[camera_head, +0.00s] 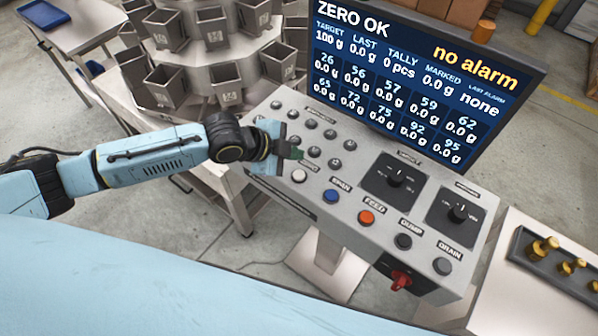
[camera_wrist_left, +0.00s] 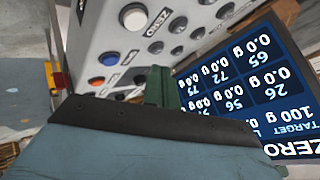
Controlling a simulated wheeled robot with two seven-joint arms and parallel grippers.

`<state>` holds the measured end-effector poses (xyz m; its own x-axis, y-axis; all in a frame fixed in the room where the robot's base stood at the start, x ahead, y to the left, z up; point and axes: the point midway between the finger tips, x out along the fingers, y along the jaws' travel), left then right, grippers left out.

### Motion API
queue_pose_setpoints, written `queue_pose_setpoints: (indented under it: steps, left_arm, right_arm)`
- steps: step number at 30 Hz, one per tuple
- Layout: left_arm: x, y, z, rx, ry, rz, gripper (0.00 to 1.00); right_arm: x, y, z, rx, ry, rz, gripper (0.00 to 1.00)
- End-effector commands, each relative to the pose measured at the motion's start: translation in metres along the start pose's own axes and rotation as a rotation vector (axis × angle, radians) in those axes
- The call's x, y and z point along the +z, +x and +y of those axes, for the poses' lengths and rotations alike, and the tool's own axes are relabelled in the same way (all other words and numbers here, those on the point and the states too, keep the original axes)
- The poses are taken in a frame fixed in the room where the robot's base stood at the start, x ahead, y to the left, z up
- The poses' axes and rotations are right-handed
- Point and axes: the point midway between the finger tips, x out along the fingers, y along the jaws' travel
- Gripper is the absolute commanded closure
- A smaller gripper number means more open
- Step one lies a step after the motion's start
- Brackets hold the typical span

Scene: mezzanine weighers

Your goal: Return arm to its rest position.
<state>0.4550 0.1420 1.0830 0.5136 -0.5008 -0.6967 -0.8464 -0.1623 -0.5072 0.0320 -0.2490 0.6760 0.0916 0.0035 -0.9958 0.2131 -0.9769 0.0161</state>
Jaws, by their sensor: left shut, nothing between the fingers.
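My left arm (camera_head: 150,158) is pale blue and reaches in from the left in the head view. Its gripper (camera_head: 297,153) is shut and empty over the left part of the grey control panel (camera_head: 330,215), close to the small round buttons. I cannot tell whether the fingertips touch the panel. In the left wrist view the dark green fingers (camera_wrist_left: 161,88) show in front of the panel's buttons and the screen. My right gripper is not in view.
A screen (camera_head: 420,75) reading "ZERO OK" and "no alarm" stands behind the panel. The panel carries two black dials, a blue button (camera_head: 333,196), an orange button (camera_head: 366,217) and a red switch (camera_head: 400,280). Metal weigher buckets (camera_head: 185,88) stand behind the arm. A tray (camera_head: 525,258) with brass weights is at right.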

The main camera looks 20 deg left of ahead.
Motion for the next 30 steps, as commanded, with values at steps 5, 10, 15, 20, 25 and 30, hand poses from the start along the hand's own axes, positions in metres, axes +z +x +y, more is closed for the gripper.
queue_pose_setpoints:
  steps: [5, 10, 15, 20, 25, 30]
  left_arm:
    - [0.000, 0.000, 0.000, 0.000, 0.000, 0.000, 1.00]
    - [0.000, 0.000, 0.000, 0.000, 0.000, 0.000, 1.00]
    - [-0.004, 0.001, 0.004, 0.004, -0.008, 0.004, 1.00]
    - [-0.031, 0.003, 0.034, 0.032, -0.087, 0.019, 1.00]
    - [-0.063, -0.011, 0.074, 0.038, -0.298, -0.005, 1.00]
    - [-0.056, -0.041, 0.102, 0.002, -0.586, -0.115, 1.00]
  right_arm:
    - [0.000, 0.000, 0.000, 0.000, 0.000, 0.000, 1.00]
    - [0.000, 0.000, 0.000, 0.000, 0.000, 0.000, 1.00]
    - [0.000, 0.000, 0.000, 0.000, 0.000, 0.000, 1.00]
    - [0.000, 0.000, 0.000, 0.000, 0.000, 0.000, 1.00]
    - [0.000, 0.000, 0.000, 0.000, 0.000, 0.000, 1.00]
    - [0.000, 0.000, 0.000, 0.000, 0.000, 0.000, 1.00]
